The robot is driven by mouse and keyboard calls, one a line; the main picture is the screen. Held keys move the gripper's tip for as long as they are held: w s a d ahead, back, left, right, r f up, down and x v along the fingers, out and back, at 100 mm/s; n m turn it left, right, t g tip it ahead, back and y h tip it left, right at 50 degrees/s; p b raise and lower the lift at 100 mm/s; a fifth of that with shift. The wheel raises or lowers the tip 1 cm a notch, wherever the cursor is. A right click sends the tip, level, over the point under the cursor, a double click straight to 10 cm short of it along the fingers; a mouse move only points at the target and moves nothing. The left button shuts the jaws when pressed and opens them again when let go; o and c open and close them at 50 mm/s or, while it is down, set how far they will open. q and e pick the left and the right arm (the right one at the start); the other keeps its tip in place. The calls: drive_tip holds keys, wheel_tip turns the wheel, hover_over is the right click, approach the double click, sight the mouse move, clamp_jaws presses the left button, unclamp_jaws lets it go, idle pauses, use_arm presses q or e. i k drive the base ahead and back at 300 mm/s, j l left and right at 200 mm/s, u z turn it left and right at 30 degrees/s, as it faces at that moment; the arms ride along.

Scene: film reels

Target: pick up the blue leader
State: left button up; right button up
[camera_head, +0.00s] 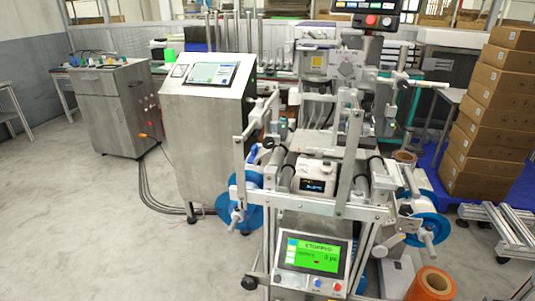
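A labelling machine stands in front of me with a blue-flanged reel (254,213) on its left side and another blue-flanged reel (427,226) on its right side. A small blue piece (252,156) shows on the frame just above the left reel. I cannot tell which blue part is the leader, and no loose blue film end is clear at this size. Neither of my grippers is in view.
The machine's green display (312,255) reads as stopped, with 0 pc. An orange roll (431,284) stands at the lower right. A steel cabinet (205,135) stands left of the machine, with cables on the floor. Stacked cartons (492,120) are at right. The left floor is clear.

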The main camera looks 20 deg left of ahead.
sight(255, 149)
drive_tip(key=i+j+z, duration=0.15)
drive_tip(key=j+z, duration=0.3)
drive_tip(key=i+j+z, duration=0.1)
drive_tip(key=j+z, duration=0.8)
drive_tip(key=j, duration=0.1)
